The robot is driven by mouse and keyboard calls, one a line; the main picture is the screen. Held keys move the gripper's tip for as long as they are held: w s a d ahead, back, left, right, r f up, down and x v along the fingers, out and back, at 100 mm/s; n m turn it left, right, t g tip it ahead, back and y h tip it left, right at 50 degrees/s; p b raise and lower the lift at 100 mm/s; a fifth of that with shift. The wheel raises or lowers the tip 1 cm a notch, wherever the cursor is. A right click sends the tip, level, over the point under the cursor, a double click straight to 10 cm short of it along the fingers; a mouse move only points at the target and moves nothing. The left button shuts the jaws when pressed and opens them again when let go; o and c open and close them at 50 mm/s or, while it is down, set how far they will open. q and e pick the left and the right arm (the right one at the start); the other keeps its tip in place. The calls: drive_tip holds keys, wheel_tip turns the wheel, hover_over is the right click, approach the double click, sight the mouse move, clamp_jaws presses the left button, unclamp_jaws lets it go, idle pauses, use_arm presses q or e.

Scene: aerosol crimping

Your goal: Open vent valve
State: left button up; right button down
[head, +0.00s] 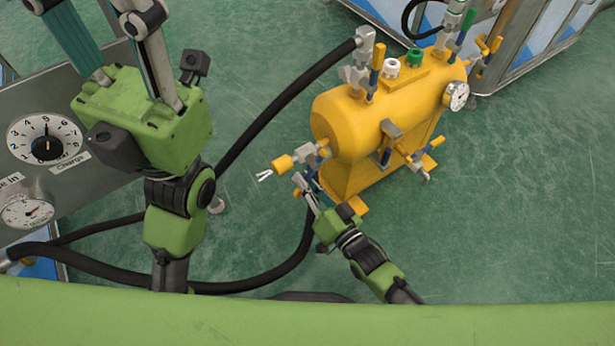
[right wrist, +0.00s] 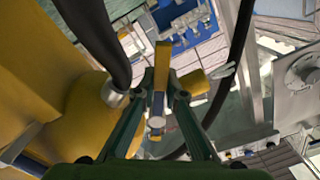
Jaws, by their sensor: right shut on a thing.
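The yellow tank (head: 345,125) stands on the green floor. At its left end is a valve with a yellow fitting (head: 283,162) ending in metal prongs; the fitting also shows in the right wrist view (right wrist: 193,82). My right gripper (head: 305,186) is beside this end, just below the fitting. In the right wrist view its fingers (right wrist: 161,97) are shut on a yellow-and-blue valve lever (right wrist: 162,60). The fingers partly hide the valve body. My left gripper (head: 100,35) is at the upper left, away from the tank, with fingers spread wide and tips at the frame edge.
A black hose (head: 285,98) runs from the tank's upper fitting to the left. Another hose (head: 240,286) curves beneath the right gripper. A panel with dials (head: 46,140) stands at left, behind my left arm. Floor right of the tank (head: 520,200) is clear.

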drive_tip(key=shift+m, duration=0.3)
drive_tip(key=c, duration=2.1)
unclamp_jaws()
drive_tip(key=shift+s, duration=0.1)
drive_tip(key=v, duration=0.7)
drive_tip(key=shift+s+d, duration=0.15)
